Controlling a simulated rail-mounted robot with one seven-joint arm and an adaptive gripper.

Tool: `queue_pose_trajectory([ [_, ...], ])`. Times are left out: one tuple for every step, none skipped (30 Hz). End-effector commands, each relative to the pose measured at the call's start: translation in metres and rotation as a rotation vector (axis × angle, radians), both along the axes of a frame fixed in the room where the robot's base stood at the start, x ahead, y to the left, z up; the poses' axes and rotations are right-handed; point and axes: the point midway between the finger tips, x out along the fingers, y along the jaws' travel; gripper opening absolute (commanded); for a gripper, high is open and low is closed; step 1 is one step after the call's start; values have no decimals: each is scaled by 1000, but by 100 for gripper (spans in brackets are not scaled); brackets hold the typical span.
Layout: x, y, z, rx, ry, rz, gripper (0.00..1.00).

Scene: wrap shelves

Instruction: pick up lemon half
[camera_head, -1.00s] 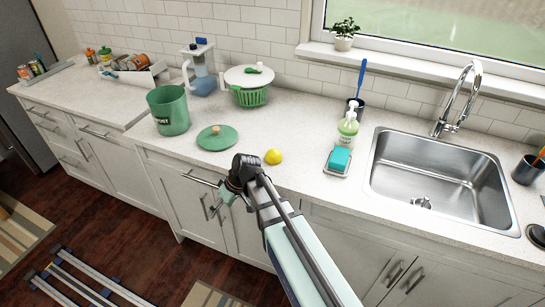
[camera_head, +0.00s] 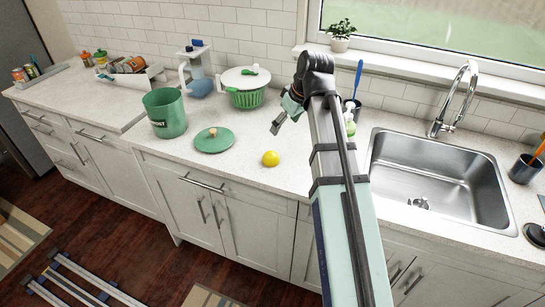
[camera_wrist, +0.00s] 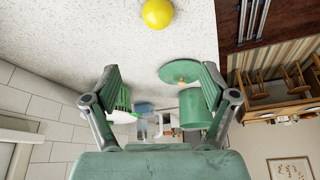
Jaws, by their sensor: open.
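The yellow lemon half (camera_head: 270,158) lies on the pale countertop near its front edge, right of the flat green lid. It also shows at the top of the wrist view (camera_wrist: 157,13), apart from the fingers. My gripper (camera_head: 278,124) is above the counter, up and slightly right of the lemon half in the head view. In the wrist view my gripper (camera_wrist: 160,78) has its two fingers spread wide with nothing between them.
A green lid (camera_head: 215,140) with a knob and a green compost bin (camera_head: 165,113) stand left of the lemon half. A salad spinner (camera_head: 246,88) stands behind. The sink (camera_head: 437,168) is at right. Counter around the lemon half is clear.

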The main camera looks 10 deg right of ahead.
Motion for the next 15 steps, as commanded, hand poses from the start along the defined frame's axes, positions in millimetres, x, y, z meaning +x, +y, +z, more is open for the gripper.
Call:
queue_pose_trajectory([
  [-1, -3, 1, -4, 1, -7, 84],
  [-1, -4, 0, -5, 2, -8, 84],
  [0, -4, -2, -6, 2, -9, 84],
  [1, -3, -5, -6, 3, -9, 84],
  [1, -2, -8, -6, 3, -8, 84],
  [3, -1, -13, -7, 4, -8, 84],
  [5, 0, -17, -7, 4, -8, 84],
  [6, 1, -22, -7, 4, -8, 84],
  [8, 2, -27, -6, 5, -7, 84],
  [10, 3, -32, -6, 5, -7, 84],
  [11, 4, -36, -6, 5, -7, 84],
  [13, 6, -42, -6, 5, -7, 84],
  [15, 7, -46, -5, 4, -7, 84],
  [16, 8, -50, -5, 4, -7, 84],
  [18, 9, -56, -6, 4, -7, 84],
])
